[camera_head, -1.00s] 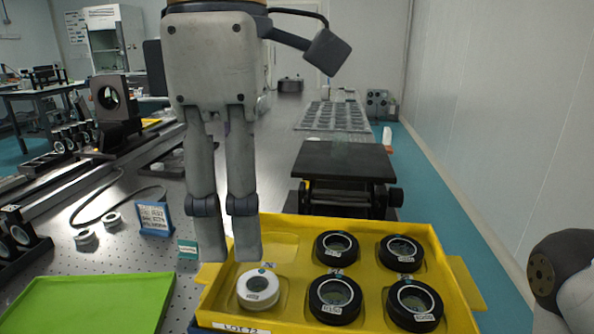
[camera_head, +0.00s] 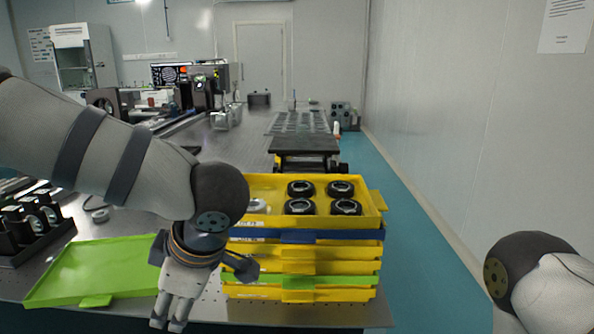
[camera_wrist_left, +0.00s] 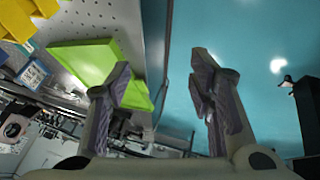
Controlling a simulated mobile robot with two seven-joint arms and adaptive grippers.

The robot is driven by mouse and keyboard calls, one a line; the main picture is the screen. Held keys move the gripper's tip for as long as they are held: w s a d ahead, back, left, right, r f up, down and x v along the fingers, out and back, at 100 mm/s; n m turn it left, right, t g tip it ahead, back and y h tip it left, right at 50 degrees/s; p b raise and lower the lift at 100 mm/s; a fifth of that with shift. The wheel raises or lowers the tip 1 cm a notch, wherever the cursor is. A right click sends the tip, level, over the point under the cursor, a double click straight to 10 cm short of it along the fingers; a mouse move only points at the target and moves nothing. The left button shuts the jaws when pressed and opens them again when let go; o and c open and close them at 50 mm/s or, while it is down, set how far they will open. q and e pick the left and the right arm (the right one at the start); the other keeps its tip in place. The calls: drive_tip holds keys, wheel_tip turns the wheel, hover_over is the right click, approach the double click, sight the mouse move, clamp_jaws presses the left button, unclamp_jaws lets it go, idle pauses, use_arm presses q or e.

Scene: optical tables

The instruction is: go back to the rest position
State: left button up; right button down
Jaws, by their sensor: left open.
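My left gripper (camera_head: 168,325) hangs low in the head view with its fingers pointing down, in front of the table's near edge. It is open and empty, left of the stack of yellow trays (camera_head: 330,267) and below the green tray (camera_head: 105,268) in the picture. In the left wrist view the two fingers (camera_wrist_left: 163,78) stand apart with nothing between them, and teal floor shows beyond. My right arm shows only as a rounded link at the lower right of the head view; its gripper is out of frame.
The top yellow tray holds several black ring-mounted parts (camera_head: 300,188) and a white one, partly hidden by my left arm. A black platform (camera_head: 305,145) stands behind it. The table edge (camera_head: 370,312) runs across the front. Teal floor (camera_head: 420,260) lies clear at the right.

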use_arm(q)
drive_tip(key=s+a+f+m+t+h, duration=0.15)
drive_tip(key=s+f+m, duration=0.35)
drive_tip(key=f, duration=0.6)
drive_tip(key=s+a+f+m+h, duration=0.1)
drive_tip(key=s+a+f+m, duration=0.15)
drive_tip(key=f+m, duration=0.65)
drive_tip(key=s+f+m+g+h, duration=0.1)
drive_tip(key=s+f+m+g, duration=0.1)
drive_tip(key=s, duration=1)
drive_tip(key=s+f+m+g+h, duration=0.1)
drive_tip(key=s+f+m+g, duration=0.1)
drive_tip(key=s+f+g, duration=0.2)
drive_tip(key=s+f, duration=0.3)
drive_tip(key=s, duration=0.5)
drive_tip(key=shift+s+a+f+h, duration=0.2)
drive_tip(key=shift+s+a+h, duration=0.15)
drive_tip(key=shift+s+a, duration=0.05)
drive_tip(key=shift+w, duration=0.1)
